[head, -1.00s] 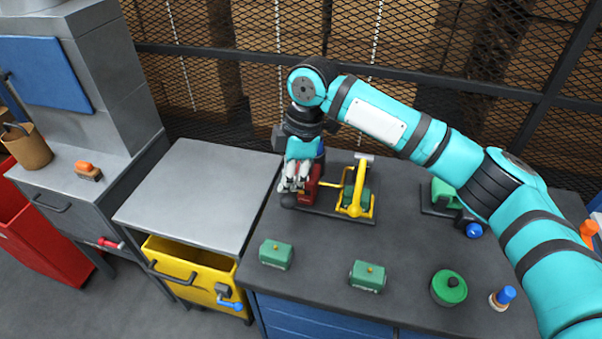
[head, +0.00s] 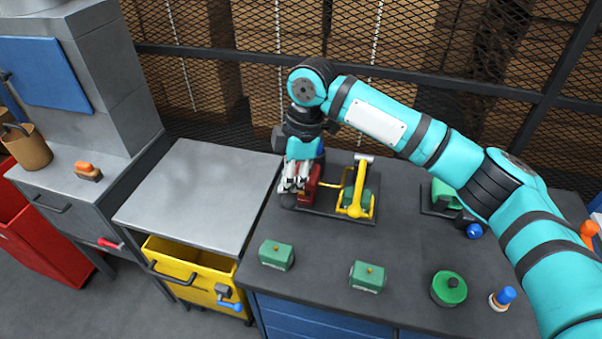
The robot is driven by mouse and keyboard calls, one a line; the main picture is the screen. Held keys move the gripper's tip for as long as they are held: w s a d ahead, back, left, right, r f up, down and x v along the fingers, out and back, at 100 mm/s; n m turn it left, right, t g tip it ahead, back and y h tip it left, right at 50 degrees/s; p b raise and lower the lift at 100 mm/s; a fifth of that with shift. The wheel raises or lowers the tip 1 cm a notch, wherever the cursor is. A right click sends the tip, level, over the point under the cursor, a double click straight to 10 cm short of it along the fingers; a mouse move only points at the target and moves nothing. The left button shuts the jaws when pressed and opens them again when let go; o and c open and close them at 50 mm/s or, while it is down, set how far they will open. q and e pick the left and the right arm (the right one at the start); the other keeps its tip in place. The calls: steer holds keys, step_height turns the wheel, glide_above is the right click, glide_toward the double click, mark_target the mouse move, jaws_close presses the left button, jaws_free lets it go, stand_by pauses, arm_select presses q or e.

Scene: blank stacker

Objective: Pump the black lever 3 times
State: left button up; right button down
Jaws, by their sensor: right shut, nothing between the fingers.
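A device stands on the dark workbench, with a red body (head: 312,187), a yellow frame (head: 358,203) and a green block inside the frame. A dark rounded end (head: 288,201) shows at its left side, just below my fingers; it may be the black lever, but most of that area is hidden by my gripper. My right gripper (head: 294,186) points down at the left side of the red body, close against it. Its fingers are shut with nothing between them. I cannot tell whether they touch the lever. My left gripper is not in view.
Two green blocks (head: 276,255) (head: 367,276), a round green piece (head: 449,288) and a blue-topped peg (head: 503,298) stand along the workbench front. A green machine (head: 443,196) sits behind my right arm. A grey table (head: 195,195) at left is clear.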

mark_target(291, 209)
steer(key=shift+f, duration=0.15)
steer(key=shift+f+b, duration=1.05)
steer(key=shift+f, duration=3.35)
step_height(291, 209, up, 10)
steer(key=p, duration=1.1)
steer(key=shift+r, duration=0.15)
